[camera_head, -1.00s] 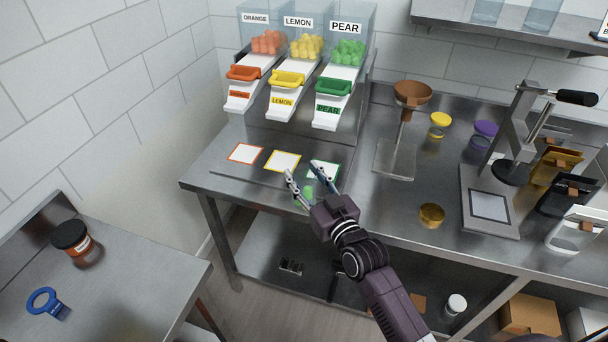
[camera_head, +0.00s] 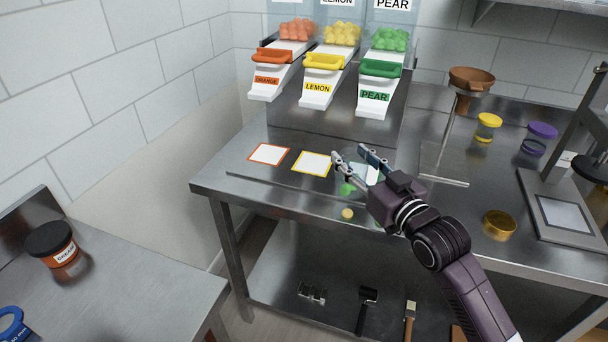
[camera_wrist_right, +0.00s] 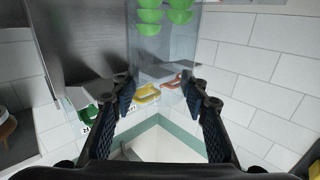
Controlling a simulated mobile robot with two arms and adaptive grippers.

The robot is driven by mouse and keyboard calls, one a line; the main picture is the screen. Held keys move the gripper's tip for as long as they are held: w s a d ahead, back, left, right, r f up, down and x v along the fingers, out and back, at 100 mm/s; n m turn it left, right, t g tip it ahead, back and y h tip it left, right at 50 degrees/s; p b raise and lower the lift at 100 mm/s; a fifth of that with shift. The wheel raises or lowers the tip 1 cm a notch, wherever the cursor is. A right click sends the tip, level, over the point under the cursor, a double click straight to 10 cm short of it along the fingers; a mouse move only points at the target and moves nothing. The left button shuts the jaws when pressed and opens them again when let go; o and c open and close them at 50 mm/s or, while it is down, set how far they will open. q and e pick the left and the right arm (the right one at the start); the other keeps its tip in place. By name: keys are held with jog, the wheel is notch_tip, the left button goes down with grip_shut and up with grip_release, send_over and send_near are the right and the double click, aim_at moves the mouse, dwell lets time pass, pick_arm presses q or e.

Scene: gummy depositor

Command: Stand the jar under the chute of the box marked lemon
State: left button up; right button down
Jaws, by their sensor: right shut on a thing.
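My right gripper (camera_head: 356,158) is shut on the jar, a clear vessel with green gummies (camera_head: 347,188) in it. The jar's wall is faint in the head view; it and the gummies show between the fingers in the right wrist view (camera_wrist_right: 165,50). The lemon box (camera_head: 340,34) holds yellow gummies above a white chute (camera_head: 319,92) with a yellow handle. Below it lies a yellow-edged square (camera_head: 312,163). The jar is right of this square, by the partly hidden green-edged square. Whether it touches the table is unclear. My left gripper is out of view.
The orange box (camera_head: 296,30) and pear box (camera_head: 389,40) flank the lemon one. A funnel stand (camera_head: 471,78) and a gold cup (camera_head: 499,224) stand right. A yellow gummy (camera_head: 347,213) shows near the table's front edge. The orange-edged square (camera_head: 269,154) is bare.

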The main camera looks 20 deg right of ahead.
jog(key=shift+w+f+b, duration=0.1)
jog(key=shift+w+b, duration=0.15)
jog(key=shift+b, duration=0.05)
pick_arm(q)
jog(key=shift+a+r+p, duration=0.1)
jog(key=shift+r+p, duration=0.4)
jog(key=shift+p, duration=0.75)
pick_arm(e)
jog(key=w+a+f, duration=0.1)
jog(key=w, duration=0.4)
jog(key=w+a+f, duration=0.1)
jog(key=w, duration=0.5)
jog(key=w+a+f, duration=0.1)
jog(key=w, duration=0.5)
jog(key=shift+w+a+f, duration=0.15)
jog(key=shift+a, duration=0.05)
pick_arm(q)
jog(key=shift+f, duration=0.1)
pick_arm(e)
jog(key=shift+f, duration=0.1)
jog(key=c, duration=1.1)
grip_release()
jog(key=shift+c, duration=0.2)
